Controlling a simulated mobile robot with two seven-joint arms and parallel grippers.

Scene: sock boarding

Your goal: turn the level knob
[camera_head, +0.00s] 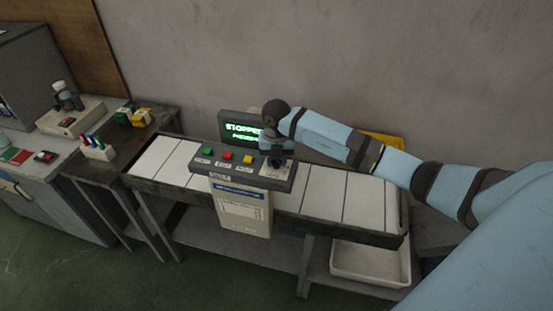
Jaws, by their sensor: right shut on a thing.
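The control panel (205,160) stands at the front of the sock boarding machine, with a green, a red and a yellow button in a row. My right gripper (277,165) is over the panel's right end, pointing down, and is shut on the level knob. The knob itself is mostly hidden by the gripper. Behind the panel, a dark display (240,129) shows green text that reads "STOPPED"; the lower line is too small to read. My left gripper is not in view.
Pale boards (322,191) line the machine bed on both sides of the panel. A paper sheet (238,208) hangs below the panel. A white bin (372,262) sits under the right end. A side table (112,170) at left holds pens and small blocks. The wall is close behind.

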